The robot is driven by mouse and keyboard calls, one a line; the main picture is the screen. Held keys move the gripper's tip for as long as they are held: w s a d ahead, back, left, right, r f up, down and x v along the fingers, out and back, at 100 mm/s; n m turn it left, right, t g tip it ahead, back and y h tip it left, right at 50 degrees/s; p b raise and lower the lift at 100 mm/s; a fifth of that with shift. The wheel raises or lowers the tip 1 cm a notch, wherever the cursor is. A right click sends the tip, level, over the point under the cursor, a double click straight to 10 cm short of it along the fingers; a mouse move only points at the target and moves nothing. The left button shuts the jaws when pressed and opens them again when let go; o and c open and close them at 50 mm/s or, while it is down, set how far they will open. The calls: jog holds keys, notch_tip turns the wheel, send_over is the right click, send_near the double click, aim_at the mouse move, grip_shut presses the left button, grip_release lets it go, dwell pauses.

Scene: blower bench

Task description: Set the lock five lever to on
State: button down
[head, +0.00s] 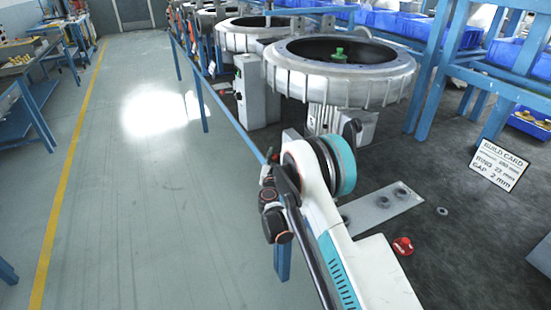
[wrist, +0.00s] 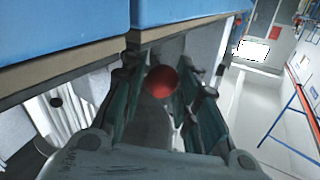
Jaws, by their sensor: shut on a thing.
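In the wrist view my gripper (wrist: 161,72) has its two dark fingers on either side of a round red knob (wrist: 162,82). It is shut on this knob. The shaft below the knob and any lock number are hidden or too dark to read, so I cannot tell which lever it is or its position. In the head view my arm reaches forward over the bench edge and hides most of my gripper.
Ring-shaped grey housings (head: 340,85) stand along the bench, the nearest with a green knob (head: 338,53) inside. A red part (head: 402,246) lies near a metal plate (head: 382,207). A build card (head: 499,165) stands right. The floor (head: 130,190) on the left is clear.

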jog(key=c, duration=1.3)
grip_release()
jog(key=shift+a+f, duration=0.1)
jog(key=shift+a, duration=0.2)
jog(key=shift+d+f, duration=0.1)
jog(key=shift+d, duration=0.15)
jog(key=s, duration=0.7)
jog(key=shift+s+a, duration=0.25)
jog(key=shift+a, duration=0.15)
